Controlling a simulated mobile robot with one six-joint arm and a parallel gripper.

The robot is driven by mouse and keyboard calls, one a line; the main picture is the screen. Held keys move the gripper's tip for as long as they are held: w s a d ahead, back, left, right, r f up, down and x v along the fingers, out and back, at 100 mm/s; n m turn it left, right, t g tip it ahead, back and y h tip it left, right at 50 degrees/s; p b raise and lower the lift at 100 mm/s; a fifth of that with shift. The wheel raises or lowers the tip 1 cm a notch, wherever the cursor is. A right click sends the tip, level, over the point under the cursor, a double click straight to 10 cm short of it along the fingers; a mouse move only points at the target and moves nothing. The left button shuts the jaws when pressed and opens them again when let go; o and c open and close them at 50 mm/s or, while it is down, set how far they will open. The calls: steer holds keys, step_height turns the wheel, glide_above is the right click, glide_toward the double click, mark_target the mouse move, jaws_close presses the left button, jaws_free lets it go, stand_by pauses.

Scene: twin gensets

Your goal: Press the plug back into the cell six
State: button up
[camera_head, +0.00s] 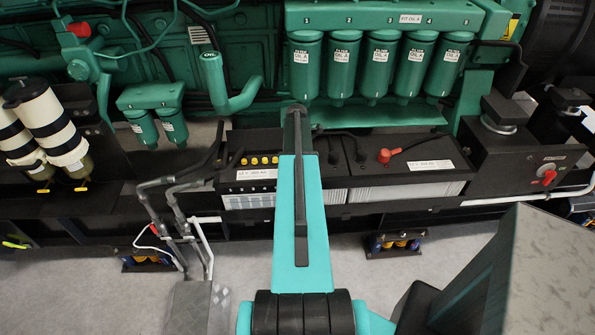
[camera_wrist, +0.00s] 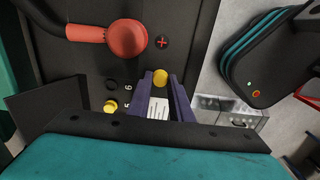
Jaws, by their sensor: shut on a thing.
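My gripper (camera_wrist: 160,80) is shut on a yellow plug (camera_wrist: 160,77), which shows between the tips of the two purple fingers. The open hole of cell six (camera_wrist: 112,86) is a dark ring beside the number 6, to the left of my fingers in the wrist view. The black battery top (camera_wrist: 88,68) lies around it. In the head view the battery (camera_head: 232,176) stands left of my arm, with a row of yellow plugs (camera_head: 264,160) on top. My arm hides my gripper and part of the battery there.
A yellow plug (camera_wrist: 110,106) sits in cell five, just below the hole. A red terminal cap (camera_wrist: 126,38) with a thick cable rises above it. A second battery (camera_head: 425,165) stands right of my arm. Green filters (camera_head: 340,65) hang behind the batteries.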

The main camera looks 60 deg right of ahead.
steer(key=shift+r, duration=0.1)
steer(key=shift+r+p, duration=0.95)
steer(key=shift+r, duration=1)
steer(key=w+a+r+b, duration=0.2)
steer(key=w+a+r, duration=0.3)
steer(key=w+a, duration=0.75)
steer(key=w+a+r+b, duration=0.1)
steer(key=w+a+r, duration=0.3)
steer(key=w+a, duration=0.8)
steer(key=a+r+b, duration=0.1)
steer(key=a+r, duration=0.1)
steer(key=a, duration=0.9)
steer(key=a+r+m, duration=0.1)
steer(key=a+r, duration=0.2)
steer(key=a, duration=0.8)
steer(key=w+a+r+b, duration=0.1)
steer(key=a+r, duration=0.1)
steer(key=a, duration=0.9)
steer(key=shift+a+r+m+b, duration=0.3)
steer(key=shift+r+b, duration=0.05)
steer(key=shift+r, duration=0.05)
